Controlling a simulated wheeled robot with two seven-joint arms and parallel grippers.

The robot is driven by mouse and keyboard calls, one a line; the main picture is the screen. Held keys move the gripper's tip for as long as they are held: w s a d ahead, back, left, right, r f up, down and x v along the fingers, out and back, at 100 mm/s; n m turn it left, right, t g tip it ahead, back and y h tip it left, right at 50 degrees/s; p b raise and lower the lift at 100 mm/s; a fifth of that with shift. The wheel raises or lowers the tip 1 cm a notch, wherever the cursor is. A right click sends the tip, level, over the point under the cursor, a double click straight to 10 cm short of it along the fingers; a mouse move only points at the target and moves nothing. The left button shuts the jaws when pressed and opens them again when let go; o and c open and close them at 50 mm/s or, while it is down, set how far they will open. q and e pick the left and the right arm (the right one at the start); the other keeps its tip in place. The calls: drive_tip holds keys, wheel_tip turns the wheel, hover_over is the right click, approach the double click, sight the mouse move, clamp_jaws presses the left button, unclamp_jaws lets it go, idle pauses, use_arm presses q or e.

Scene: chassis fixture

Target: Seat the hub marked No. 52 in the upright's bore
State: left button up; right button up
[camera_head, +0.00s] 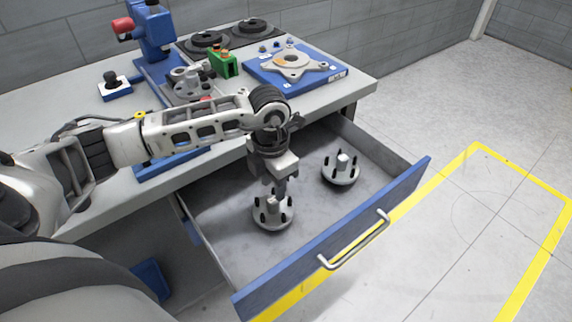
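Two hubs sit in the open drawer, each a pale round flange with dark studs and a light centre post. The nearer hub (273,217) is at the drawer's left middle; the other hub (341,171) is farther right. No number is legible on either. My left gripper (277,190) points down at the nearer hub's post, its fingertips at or just above it. I cannot tell whether the fingers grip it. A grey casting (187,83), possibly the upright, stands in the blue fixture on the bench; its bore is not clear. My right gripper is not in view.
The drawer (222,243) is pulled out, with a blue front and metal handle (355,243). On the bench are a blue plate (259,75) with a star-shaped grey part, a green block (223,64), dark discs (207,40) and a blue press column (156,35). My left arm crosses the bench front.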

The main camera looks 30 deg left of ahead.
sight(273, 199)
use_arm(q)
drive_tip(key=shift+s+a, duration=0.1)
drive_tip(key=shift+s, duration=0.1)
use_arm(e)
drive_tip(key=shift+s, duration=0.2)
use_arm(q)
drive_tip(key=shift+f, duration=0.2)
wheel_tip(273, 199, down, 2)
drive_tip(key=shift+f+b, duration=0.15)
drive_tip(key=shift+b, duration=0.85)
drive_tip(key=shift+f+b, duration=0.4)
drive_tip(key=shift+f, duration=0.25)
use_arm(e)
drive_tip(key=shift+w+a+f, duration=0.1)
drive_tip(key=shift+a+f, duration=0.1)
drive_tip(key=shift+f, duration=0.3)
use_arm(q)
drive_tip(key=c, duration=0.7)
drive_tip(key=shift+r, duration=0.15)
drive_tip(key=shift+c, duration=0.3)
